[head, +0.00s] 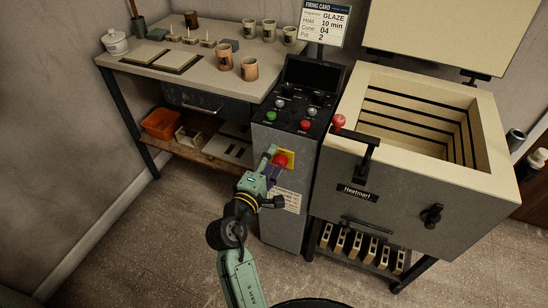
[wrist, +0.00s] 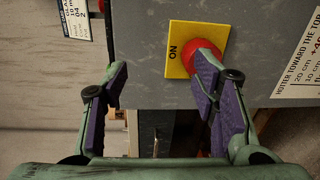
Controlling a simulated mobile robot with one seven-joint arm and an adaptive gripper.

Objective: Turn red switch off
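The red switch is a round red knob (head: 281,160) on a yellow plate (head: 290,154), on the upper front of the grey control cabinet (head: 283,228). In the wrist view the red knob (wrist: 204,50) sits beside the word ON on the yellow plate (wrist: 177,62). My gripper (wrist: 160,78) is open, with purple pads and nothing between them. Its right finger overlaps the lower part of the knob; I cannot tell whether they touch. The left finger is well left of the plate. In the head view my gripper (head: 270,164) is close in front of the switch.
The cabinet's sloped panel has a green button (head: 271,116) and another red button (head: 306,125). A red-balled lever (head: 339,122) stands on the open kiln (head: 420,180) at right. A worktable (head: 215,75) with cups stands behind left. The floor (head: 150,240) at left is clear.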

